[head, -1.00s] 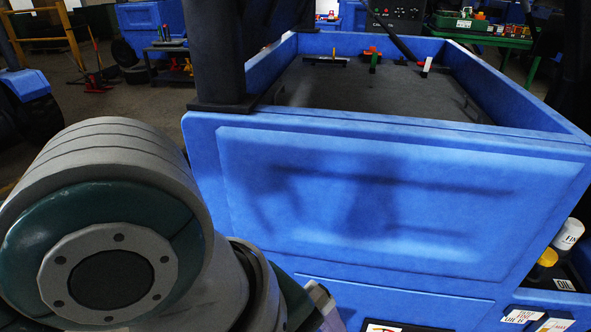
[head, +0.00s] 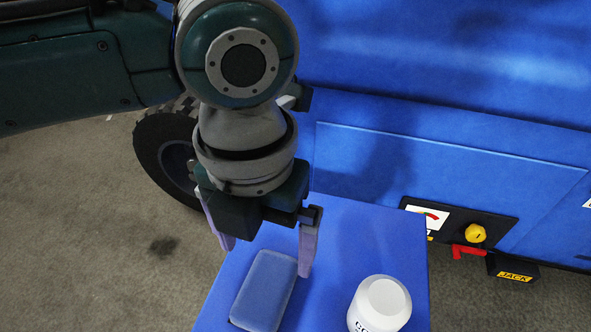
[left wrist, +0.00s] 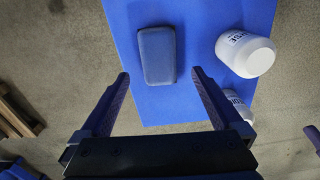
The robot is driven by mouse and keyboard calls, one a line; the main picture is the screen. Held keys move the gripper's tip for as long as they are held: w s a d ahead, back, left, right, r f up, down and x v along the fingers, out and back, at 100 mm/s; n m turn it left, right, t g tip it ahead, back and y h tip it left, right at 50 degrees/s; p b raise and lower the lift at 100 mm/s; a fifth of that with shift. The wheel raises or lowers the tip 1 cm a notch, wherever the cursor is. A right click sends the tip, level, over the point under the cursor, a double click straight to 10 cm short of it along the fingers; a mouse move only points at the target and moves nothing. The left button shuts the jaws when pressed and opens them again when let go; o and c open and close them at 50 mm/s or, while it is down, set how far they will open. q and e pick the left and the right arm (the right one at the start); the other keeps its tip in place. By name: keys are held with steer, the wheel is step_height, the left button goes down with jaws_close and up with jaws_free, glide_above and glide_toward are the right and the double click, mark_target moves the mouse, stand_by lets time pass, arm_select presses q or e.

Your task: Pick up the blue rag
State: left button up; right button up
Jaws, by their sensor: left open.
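The blue rag (head: 265,290) is a folded, rounded block lying flat on a blue platform (head: 370,235).
A white bottle (head: 380,302) stands right of the rag on the platform. A second white container (left wrist: 237,106) shows partly behind a finger in the wrist view. Behind are a large blue body, a black wheel (head: 170,155), a yellow knob (head: 475,233) and a red lever (head: 468,252).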

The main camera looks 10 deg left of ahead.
mark_target(266, 286)
arm_select(q)
step_height(266, 286, down, 4)
steer(key=shift+s+b, duration=0.1)
steer(key=shift+b, duration=0.9)
steer(key=f+b, duration=0.2)
steer(key=f, duration=0.1)
steer(key=f+b, duration=0.1)
steer(key=f, duration=0.1)
steer(key=shift+s+a+b, duration=0.25)
steer(key=shift+b, duration=0.05)
steer(key=shift+c, duration=0.2)
steer(key=c, duration=1.1)
steer(key=shift+r, duration=0.2)
steer(key=shift+c, duration=0.2)
step_height(266, 286, up, 20)
steer(key=p, duration=1.1)
steer(key=shift+f, duration=0.15)
